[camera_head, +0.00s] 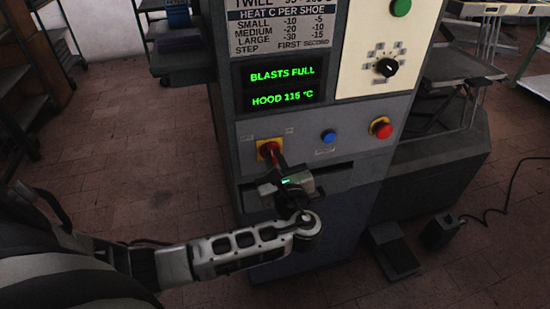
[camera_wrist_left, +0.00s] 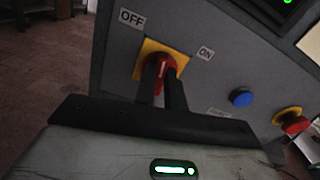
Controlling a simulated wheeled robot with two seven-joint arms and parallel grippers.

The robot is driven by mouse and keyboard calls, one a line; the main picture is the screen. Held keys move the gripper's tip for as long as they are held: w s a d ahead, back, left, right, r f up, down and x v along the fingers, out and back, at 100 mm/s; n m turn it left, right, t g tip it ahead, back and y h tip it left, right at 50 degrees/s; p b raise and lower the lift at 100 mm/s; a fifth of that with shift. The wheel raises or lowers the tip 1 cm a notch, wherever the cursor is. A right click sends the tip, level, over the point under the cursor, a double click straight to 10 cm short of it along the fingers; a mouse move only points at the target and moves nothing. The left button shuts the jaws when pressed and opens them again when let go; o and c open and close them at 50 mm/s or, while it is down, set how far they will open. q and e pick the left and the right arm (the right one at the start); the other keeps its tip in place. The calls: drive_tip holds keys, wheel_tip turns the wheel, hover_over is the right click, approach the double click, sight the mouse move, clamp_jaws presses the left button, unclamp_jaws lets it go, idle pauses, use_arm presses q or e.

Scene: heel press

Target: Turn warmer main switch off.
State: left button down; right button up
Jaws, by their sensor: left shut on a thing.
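The warmer main switch (camera_head: 268,150) is a red rotary knob on a yellow plate, low on the left of the machine's front panel. It also shows in the left wrist view (camera_wrist_left: 166,60), between an OFF label (camera_wrist_left: 132,18) at upper left and an ON label (camera_wrist_left: 206,53) at right. A white mark on the knob runs nearly upright in that view; the exact setting is hard to tell. My left gripper (camera_head: 273,158) is shut on the red knob, its dark fingers (camera_wrist_left: 163,88) on either side and hiding its lower part. My right gripper is not in view.
A blue button (camera_head: 328,136) and a red button on a yellow base (camera_head: 381,128) sit right of the switch. Above, a display (camera_head: 283,86) reads BLASTS FULL and HOOD 115 °C. A black selector dial (camera_head: 386,67) is at upper right. A pedal (camera_head: 393,252) stands on the floor.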

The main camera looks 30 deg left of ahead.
use_arm(q)
drive_tip(key=n, duration=0.4)
drive_tip(key=shift+s+f, duration=0.1)
drive_tip(key=shift+s, duration=0.05)
drive_tip(key=shift+n+b, duration=0.4)
drive_tip(key=shift+n, duration=0.8)
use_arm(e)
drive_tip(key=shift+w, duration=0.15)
use_arm(q)
drive_tip(key=shift+n, duration=0.3)
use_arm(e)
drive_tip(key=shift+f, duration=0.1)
use_arm(q)
drive_tip(key=c, duration=1.5)
unclamp_jaws()
drive_tip(key=shift+o, duration=0.2)
drive_tip(key=shift+a, duration=0.1)
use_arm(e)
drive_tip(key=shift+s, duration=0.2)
